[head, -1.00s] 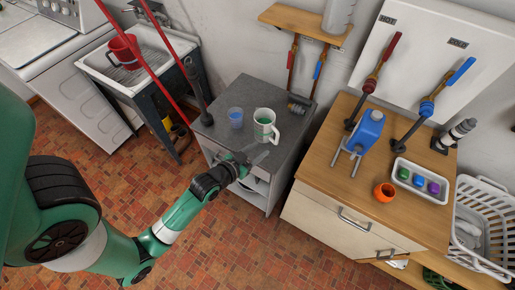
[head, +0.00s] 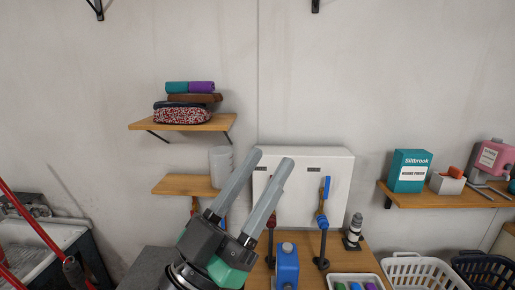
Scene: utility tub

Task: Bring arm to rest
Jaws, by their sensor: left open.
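My left gripper (head: 265,190) is raised in the middle of the head view, close to the camera. Its two grey fingers point up and stand apart with nothing between them. It covers part of the white wall panel (head: 340,165) and the small shelf behind it. My right gripper is not in view.
A blue container (head: 287,266) and a tray of coloured pieces (head: 355,281) are on the wooden cabinet below. An upper shelf (head: 190,124) holds folded cloths. A right shelf (head: 450,200) holds a teal box (head: 410,170). The utility tub (head: 55,240) is at the lower left.

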